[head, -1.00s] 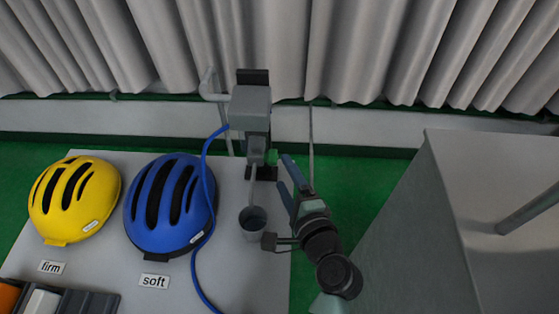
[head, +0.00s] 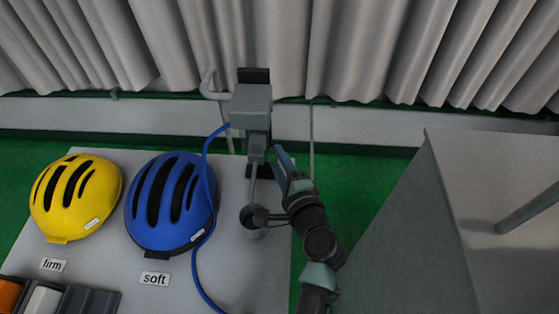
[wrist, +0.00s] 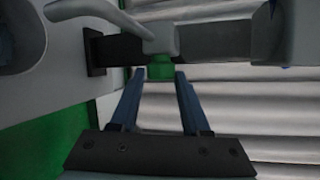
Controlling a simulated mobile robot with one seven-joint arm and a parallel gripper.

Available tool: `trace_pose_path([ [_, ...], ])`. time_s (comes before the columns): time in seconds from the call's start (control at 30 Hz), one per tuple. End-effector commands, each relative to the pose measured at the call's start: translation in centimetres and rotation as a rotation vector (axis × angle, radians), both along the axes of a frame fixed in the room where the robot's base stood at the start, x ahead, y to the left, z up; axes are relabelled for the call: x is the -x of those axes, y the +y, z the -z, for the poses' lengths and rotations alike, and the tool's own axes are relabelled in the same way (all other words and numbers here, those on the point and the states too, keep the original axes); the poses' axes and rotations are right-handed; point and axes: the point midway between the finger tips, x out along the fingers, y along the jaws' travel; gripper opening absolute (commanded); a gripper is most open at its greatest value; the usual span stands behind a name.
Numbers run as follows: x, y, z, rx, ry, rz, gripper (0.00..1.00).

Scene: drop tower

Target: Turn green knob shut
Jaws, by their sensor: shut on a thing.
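The green knob (wrist: 160,72) sits on a light fitting on the dark arm of the grey tap unit (head: 251,106). In the wrist view, the tips of my gripper (wrist: 160,80) lie on either side of the knob, shut on it. In the head view, my gripper (head: 278,152) reaches up to the right side of the tap unit, and the knob cannot be made out there. How far the knob is turned cannot be told.
A blue hose (head: 206,170) runs down past the blue helmet (head: 170,203); a yellow helmet (head: 75,197) lies further left. A large grey block (head: 420,230) stands to the right.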

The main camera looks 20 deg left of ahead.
Motion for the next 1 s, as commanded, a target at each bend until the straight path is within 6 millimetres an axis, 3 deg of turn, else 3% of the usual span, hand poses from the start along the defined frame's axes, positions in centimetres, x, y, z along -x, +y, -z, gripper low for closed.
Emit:
trace_pose_path([
  [0.03,0.0,0.0,0.0,-0.001,-0.001,0.0,0.15],
  [0.13,0.0,0.0,0.0,-0.001,0.0,0.0,0.0],
  [1.0,-0.1,-0.1,1.2,-0.05,-0.236,0.002,0.0],
])
